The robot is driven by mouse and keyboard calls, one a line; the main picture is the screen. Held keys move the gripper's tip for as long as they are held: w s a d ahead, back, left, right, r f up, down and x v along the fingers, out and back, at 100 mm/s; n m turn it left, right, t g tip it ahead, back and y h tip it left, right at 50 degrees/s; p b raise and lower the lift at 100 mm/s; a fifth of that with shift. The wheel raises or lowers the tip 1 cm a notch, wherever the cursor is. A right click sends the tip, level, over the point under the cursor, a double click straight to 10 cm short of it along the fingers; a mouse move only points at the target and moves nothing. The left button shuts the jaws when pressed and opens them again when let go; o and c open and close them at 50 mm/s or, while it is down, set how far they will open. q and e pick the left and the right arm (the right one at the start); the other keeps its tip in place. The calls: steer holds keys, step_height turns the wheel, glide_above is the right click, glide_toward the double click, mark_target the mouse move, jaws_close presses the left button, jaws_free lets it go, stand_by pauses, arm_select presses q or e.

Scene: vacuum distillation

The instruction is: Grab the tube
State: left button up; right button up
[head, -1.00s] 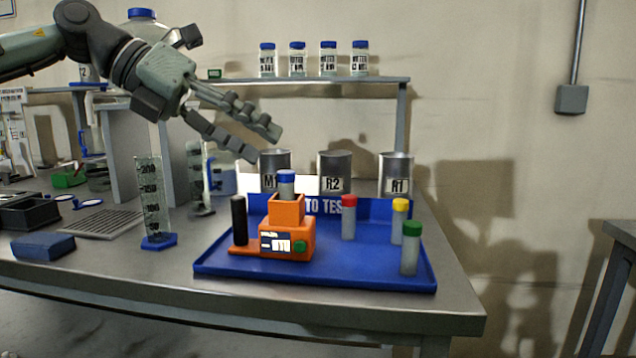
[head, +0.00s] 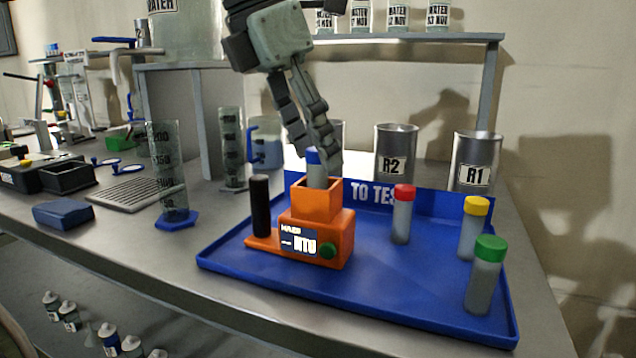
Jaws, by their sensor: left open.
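A tube with a blue cap (head: 313,158) stands upright in the top opening of the orange NTU device (head: 318,221). My left gripper (head: 317,153) points down from above, its fingers open and close around or beside the blue cap. The fingers partly hide the cap, and I cannot tell whether they touch it. Tubes with a red cap (head: 402,212), a yellow cap (head: 473,229) and a green cap (head: 485,275) stand on the blue tray (head: 420,313) to the right. My right gripper is not in view.
A black cylinder (head: 261,206) stands at the device's left. Metal cans R2 (head: 396,145) and R1 (head: 475,155) stand behind the tray. A graduated cylinder (head: 170,180) stands left of it. A shelf (head: 420,41) with bottles is behind.

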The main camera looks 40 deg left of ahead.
arm_select(q)
steer(key=shift+w+d+f, duration=0.15)
steer(key=shift+w+f, duration=0.2)
steer(key=shift+f, duration=0.3)
steer(key=shift+c, duration=0.6)
steer(key=c, duration=1)
jaws_close()
steer(key=shift+r, duration=0.15)
